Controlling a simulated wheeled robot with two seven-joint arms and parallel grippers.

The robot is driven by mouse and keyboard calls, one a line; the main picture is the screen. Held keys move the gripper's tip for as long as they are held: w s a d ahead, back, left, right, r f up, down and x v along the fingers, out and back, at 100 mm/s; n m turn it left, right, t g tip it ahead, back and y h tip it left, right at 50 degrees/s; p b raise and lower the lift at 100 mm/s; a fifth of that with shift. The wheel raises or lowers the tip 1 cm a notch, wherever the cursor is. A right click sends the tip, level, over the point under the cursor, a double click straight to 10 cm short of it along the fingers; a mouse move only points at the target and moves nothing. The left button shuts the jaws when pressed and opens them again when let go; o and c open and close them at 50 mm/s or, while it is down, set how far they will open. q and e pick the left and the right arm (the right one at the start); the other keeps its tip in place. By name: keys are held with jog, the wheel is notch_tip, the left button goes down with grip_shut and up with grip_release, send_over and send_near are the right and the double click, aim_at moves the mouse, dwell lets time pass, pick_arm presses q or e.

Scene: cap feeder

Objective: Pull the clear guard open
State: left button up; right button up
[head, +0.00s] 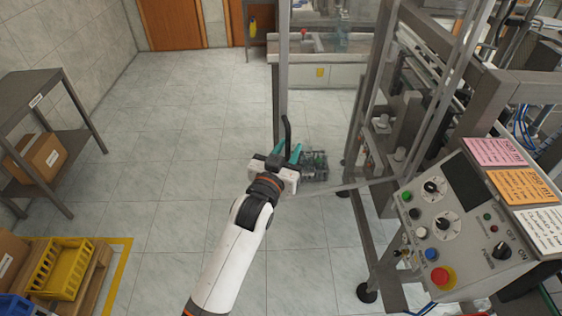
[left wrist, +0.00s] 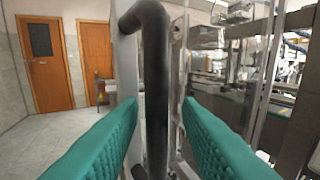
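The clear guard is a see-through panel with a grey metal edge post (head: 281,75). It reaches out to the left from the machine frame, and its lower edge shows low beside my gripper. A black bar handle (head: 287,131) is on the post; in the left wrist view the handle (left wrist: 155,85) stands upright in the middle. My left gripper (head: 285,155) is at the handle, with its teal fingers open, one on each side. In the left wrist view, gaps show between the handle and both fingertips (left wrist: 160,108). My right gripper is out of view.
The machine frame (head: 359,130) and a control panel (head: 455,215) with a red stop button (head: 443,277) stand at right. A grey shelf (head: 45,110) with a cardboard box (head: 38,158) and a yellow crate (head: 62,268) are at left. The tiled floor between is clear.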

pick_arm(q)
jog(key=b+v, duration=0.2)
jog(key=v, duration=0.9)
jog(key=shift+s+b, duration=0.25)
jog(key=shift+b, duration=0.15)
